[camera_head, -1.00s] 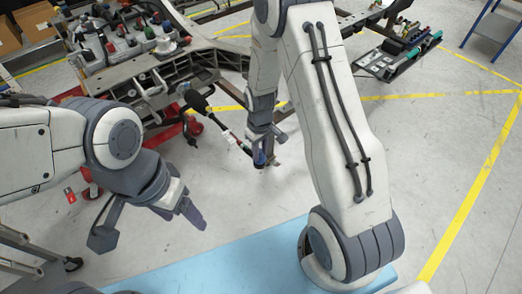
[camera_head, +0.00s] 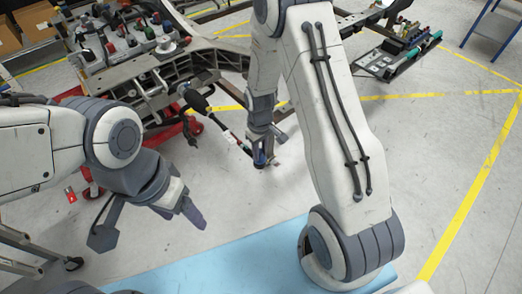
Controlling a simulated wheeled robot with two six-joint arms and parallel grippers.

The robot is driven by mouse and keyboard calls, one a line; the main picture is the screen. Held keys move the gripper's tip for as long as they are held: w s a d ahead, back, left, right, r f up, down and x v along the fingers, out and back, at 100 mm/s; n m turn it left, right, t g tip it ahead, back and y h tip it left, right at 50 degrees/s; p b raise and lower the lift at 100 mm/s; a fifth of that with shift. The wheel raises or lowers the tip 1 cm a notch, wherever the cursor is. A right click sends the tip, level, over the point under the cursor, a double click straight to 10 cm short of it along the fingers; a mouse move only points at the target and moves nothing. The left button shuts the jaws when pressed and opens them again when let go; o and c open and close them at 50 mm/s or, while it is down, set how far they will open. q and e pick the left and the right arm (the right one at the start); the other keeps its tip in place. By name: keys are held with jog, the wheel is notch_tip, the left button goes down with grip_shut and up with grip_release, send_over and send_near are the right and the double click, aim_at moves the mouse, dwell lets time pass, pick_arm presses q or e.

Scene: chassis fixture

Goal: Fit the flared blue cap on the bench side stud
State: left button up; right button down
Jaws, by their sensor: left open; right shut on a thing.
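My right gripper (camera_head: 260,160) hangs from the large arm in the middle of the view. It is shut on a small dark blue thing (camera_head: 260,157), probably the flared blue cap, mostly hidden by the fingers. It is close to the lower end of a black-ended rod (camera_head: 219,125) with red and green bands; I cannot tell if they touch. My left gripper (camera_head: 195,214) is open and empty, low at the left over the floor, apart from the chassis. I cannot make out which part is the bench side stud.
The chassis frame (camera_head: 195,65) spans the back, with a bench of several coloured caps (camera_head: 112,40) at upper left. A tool tray (camera_head: 383,62) stands out at upper right. A blue mat (camera_head: 235,266) lies in front. The floor at right is clear.

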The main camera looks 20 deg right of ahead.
jog(key=c, duration=0.6)
grip_release()
jog(key=shift+o, duration=0.2)
notch_tip(320, 180, up, 7)
jog(key=p, duration=0.6)
